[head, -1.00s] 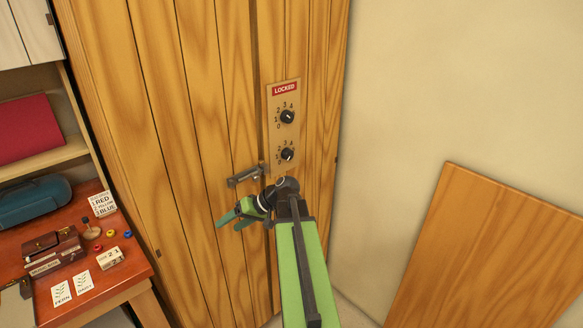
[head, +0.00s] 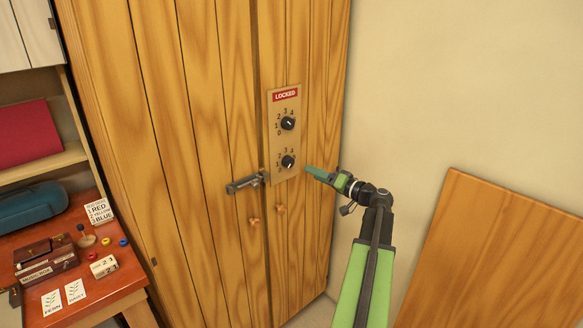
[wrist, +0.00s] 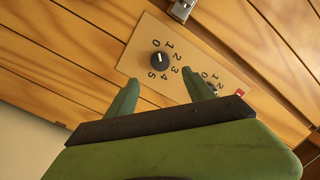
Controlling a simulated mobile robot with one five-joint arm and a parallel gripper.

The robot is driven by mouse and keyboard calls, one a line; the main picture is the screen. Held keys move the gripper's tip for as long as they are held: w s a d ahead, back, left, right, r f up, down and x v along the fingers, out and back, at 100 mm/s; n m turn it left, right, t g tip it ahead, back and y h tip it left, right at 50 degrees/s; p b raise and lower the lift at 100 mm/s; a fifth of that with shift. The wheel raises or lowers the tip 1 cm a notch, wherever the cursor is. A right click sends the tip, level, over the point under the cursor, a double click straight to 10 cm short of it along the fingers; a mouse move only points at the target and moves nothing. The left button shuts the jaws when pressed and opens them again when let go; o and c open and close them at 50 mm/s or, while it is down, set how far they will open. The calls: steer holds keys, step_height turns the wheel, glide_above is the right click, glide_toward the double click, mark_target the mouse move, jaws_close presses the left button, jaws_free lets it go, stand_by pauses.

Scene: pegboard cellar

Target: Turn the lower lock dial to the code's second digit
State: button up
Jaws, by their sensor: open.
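The lower lock dial (head: 288,161) is a black round knob on a wooden plate (head: 271,145) on the cabinet door. In the wrist view the lower dial (wrist: 160,61) has digits 0 to 5 around it, and its white mark points at about 0. My gripper (head: 307,169) is just right of the lower dial in the head view. In the wrist view my gripper (wrist: 160,77) is open and empty, with the dial just beyond and between its fingertips. A small code card (head: 103,266) on the desk starts with 2; its second digit is too small to be sure of.
The upper dial (head: 288,123) and a red LOCKED sign (head: 285,95) are above. A metal latch (head: 246,182) and two wooden knobs (head: 281,209) are lower on the doors. A red desk (head: 90,305) with small items stands left. A wooden board (head: 490,255) leans right.

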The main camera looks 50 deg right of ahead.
mark_target(291, 164)
steer(key=w, duration=1)
steer(key=shift+w+a, duration=0.3)
steer(key=shift+a, duration=0.05)
